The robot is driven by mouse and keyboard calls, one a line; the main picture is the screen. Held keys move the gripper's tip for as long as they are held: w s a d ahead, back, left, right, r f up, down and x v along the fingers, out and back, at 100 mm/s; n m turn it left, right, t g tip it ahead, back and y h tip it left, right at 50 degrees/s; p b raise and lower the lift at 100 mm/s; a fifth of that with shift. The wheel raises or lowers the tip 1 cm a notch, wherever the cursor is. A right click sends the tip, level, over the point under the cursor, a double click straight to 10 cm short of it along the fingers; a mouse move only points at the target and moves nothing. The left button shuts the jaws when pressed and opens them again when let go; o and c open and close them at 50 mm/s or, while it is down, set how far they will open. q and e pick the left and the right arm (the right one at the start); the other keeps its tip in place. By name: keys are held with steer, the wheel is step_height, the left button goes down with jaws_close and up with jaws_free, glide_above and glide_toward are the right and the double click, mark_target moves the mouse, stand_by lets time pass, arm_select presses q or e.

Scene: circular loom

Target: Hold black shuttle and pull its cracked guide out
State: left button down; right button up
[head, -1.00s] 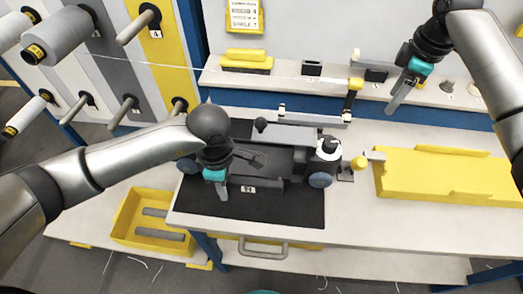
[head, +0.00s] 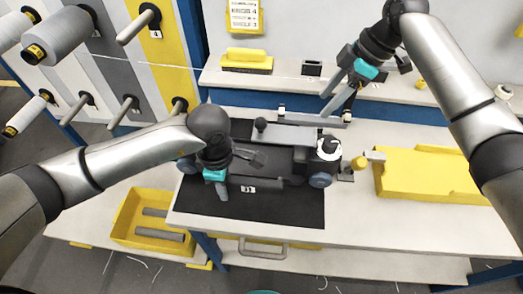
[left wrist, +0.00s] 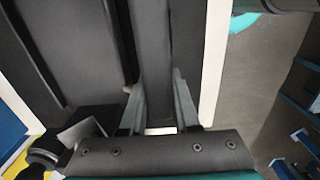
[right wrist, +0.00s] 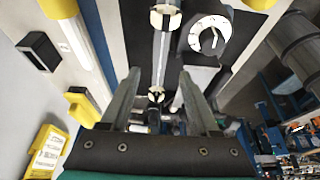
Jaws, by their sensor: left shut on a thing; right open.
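The black shuttle (head: 283,182) lies on the black mat on the table, with a white label on its front and a white-topped dial (head: 328,145) at its right end. My left gripper (head: 221,192) is shut on its front bar, which runs between the fingers in the left wrist view (left wrist: 156,70). A grey bar with white-and-black end clamps (head: 315,120) stands behind the shuttle. My right gripper (head: 338,102) is open and empty above this bar's right end; the bar also shows ahead of the fingers in the right wrist view (right wrist: 160,55). I cannot tell which part is the cracked guide.
A yellow tray (head: 430,175) lies on the table at right, near a yellow knob (head: 360,163). A shelf (head: 420,97) runs along the back with a yellow-handled block (head: 247,60). A yellow bin (head: 155,230) stands low at left. Spools and pegs fill the left rack.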

mark_target(311, 118)
steer(key=shift+x, duration=2.95)
jaws_close()
